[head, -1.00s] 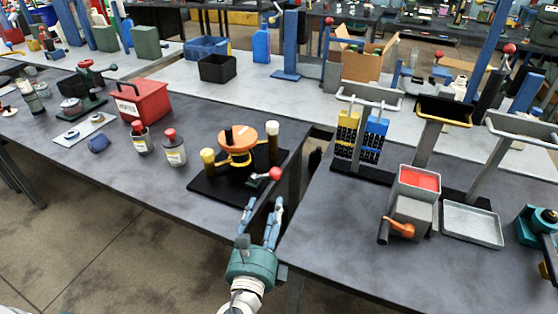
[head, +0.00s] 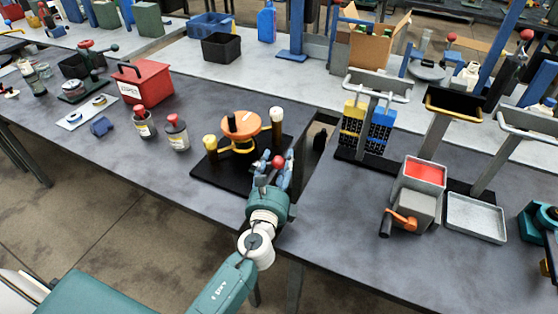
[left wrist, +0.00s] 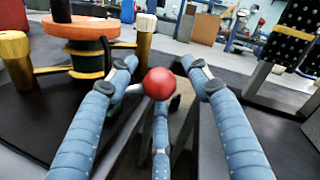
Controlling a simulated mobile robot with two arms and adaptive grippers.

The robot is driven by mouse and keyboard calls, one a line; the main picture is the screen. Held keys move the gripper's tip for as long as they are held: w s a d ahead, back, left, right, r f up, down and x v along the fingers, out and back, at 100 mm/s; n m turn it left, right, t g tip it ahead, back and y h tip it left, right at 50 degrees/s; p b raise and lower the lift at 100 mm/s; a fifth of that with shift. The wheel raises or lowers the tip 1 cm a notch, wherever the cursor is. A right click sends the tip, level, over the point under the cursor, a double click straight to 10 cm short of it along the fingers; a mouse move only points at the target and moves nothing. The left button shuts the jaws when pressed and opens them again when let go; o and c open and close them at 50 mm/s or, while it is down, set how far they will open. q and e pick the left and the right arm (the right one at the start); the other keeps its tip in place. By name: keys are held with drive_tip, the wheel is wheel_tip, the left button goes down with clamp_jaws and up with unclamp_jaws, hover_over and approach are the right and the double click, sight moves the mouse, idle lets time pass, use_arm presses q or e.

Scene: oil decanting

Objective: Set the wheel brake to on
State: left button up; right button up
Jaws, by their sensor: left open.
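The wheel device has an orange wheel (head: 240,125) on a black base (head: 209,175), with a yellow post (head: 211,147) and a pale-topped post (head: 277,129) beside it. At its near right corner is a lever with a red ball knob (head: 278,161). The knob also shows in the left wrist view (left wrist: 160,83), on a short metal rod. My left gripper (head: 268,163) is open, its blue fingers spread on either side of the knob. In the left wrist view the fingers (left wrist: 158,66) do not visibly touch the knob. The lever's pivot is partly hidden.
Two bottles (head: 177,134) and a red box (head: 144,82) stand left of the device. A gap separates this table from the right table, which holds a grey box with an orange crank (head: 403,217) and a metal tray (head: 475,218).

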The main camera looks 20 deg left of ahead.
use_arm(q)
drive_tip(key=shift+w, duration=0.15)
clamp_jaws()
use_arm(e)
drive_tip(key=shift+s, duration=0.3)
